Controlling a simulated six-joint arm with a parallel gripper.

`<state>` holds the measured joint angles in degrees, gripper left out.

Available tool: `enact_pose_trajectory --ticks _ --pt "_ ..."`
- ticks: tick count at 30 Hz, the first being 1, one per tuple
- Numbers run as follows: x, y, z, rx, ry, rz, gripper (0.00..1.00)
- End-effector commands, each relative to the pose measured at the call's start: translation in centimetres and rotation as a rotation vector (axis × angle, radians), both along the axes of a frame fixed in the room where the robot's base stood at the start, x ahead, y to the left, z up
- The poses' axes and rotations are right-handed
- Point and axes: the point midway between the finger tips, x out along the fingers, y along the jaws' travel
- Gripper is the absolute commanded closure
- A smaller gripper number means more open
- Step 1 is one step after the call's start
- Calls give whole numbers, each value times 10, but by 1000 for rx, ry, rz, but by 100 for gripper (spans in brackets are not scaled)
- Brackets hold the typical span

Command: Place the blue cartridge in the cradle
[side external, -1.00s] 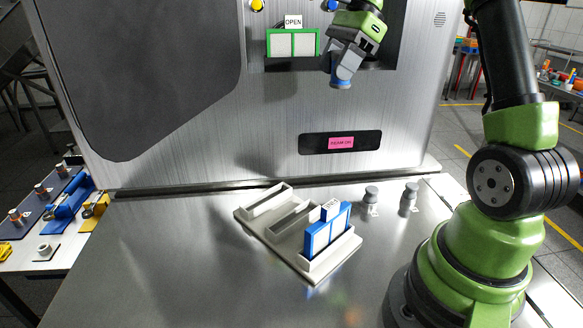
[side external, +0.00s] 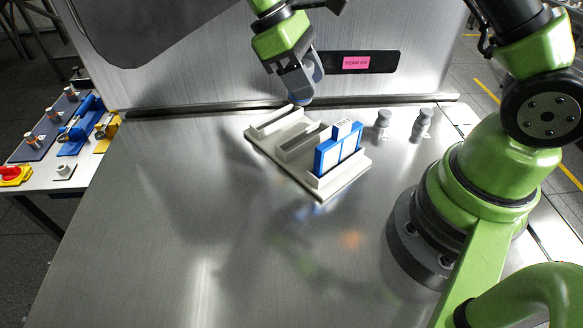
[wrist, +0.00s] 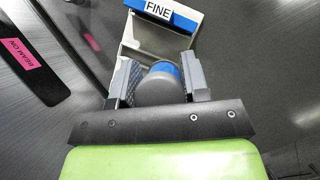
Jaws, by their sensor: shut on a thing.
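My gripper (wrist: 158,84) is shut on a rounded grey cartridge with a blue band (wrist: 163,72), seen end-on between the jaws in the wrist view. In the side external view my gripper (side external: 304,88) points down near the far end of a pale slotted rack (side external: 282,165). The held cartridge (side external: 300,99) is mostly hidden there by the fingers. Whether it touches the rack I cannot tell. On the left side table are a blue fixture (side external: 80,129) and a yellow one (side external: 108,131); which thing is the cradle I cannot tell.
A blue-framed panel labelled FINE (side external: 338,150) stands in the rack's near slot; the other slots look empty. Two grey capped cylinders (side external: 383,124) (side external: 422,125) stand right of the rack. The steel cabinet with a pink BEAM ON label (side external: 356,62) rises behind. The front bench is clear.

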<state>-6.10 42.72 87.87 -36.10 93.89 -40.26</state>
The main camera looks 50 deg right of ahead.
Motion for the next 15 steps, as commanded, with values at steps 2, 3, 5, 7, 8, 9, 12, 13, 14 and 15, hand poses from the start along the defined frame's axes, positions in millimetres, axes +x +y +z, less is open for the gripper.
enact_pose_trajectory --ticks 2,3,5,7,8,9,12,13,14,15 --pt "9 12 -9 -2 3 276 82" --pt "14 18 -13 -2 3 426 82" --pt "22 30 -18 -2 3 655 82" --pt "31 47 -23 -1 3 924 82" --pt "35 55 -26 -2 4 1040 82" --pt "39 66 -28 -1 4 1186 82" --pt "45 95 -34 -1 5 1507 82" --pt "46 103 -36 -1 5 1594 82" --pt "46 111 -37 -1 5 1676 82" --pt "46 122 -39 0 5 1776 82"
